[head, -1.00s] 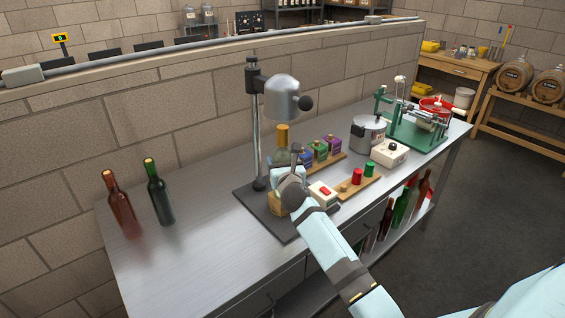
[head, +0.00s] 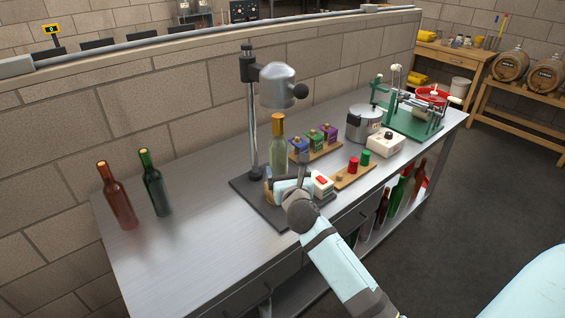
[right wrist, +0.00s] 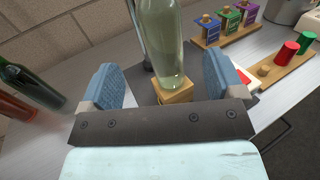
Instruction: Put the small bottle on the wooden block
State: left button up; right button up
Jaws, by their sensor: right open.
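The small bottle, pale green glass with a gold top (head: 278,152), stands upright under the grey head of a stand. In the right wrist view the bottle (right wrist: 167,45) rests on the wooden block (right wrist: 174,94), and the block's lower part is hidden by my gripper. My right gripper (head: 289,186) is open, on the near side of the bottle. In the right wrist view its two blue finger pads (right wrist: 163,72) are wide apart, with the bottle showing between them and clear of both. My left gripper is not in view.
The stand's dark base (head: 245,188) and post are close by. A white box with a red switch (head: 321,184) sits right beside the gripper. Colored boxes (head: 313,140) stand behind on a wooden strip. Two wine bottles (head: 117,196) stand left, where the bench is otherwise clear.

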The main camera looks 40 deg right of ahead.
jog(key=s+a+f+n+t+y, duration=0.1)
jog(key=s+a+f+n+y, duration=0.55)
jog(key=n, duration=0.85)
jog(key=s+a+f+n+y, duration=0.45)
jog(key=s+a+n, duration=0.4)
jog(key=n, duration=0.55)
jog(key=s+a+f+n+g, duration=0.2)
jog(key=s+f+n+g, duration=0.1)
jog(key=s+f+n, duration=0.3)
jog(key=s+a+f+n+g, duration=0.3)
jog(key=s+f+n, duration=0.4)
jog(key=f+n, duration=0.1)
jog(key=shift+n+g+h, duration=0.3)
jog(key=shift+n+h, duration=0.1)
jog(key=shift+r, duration=0.1)
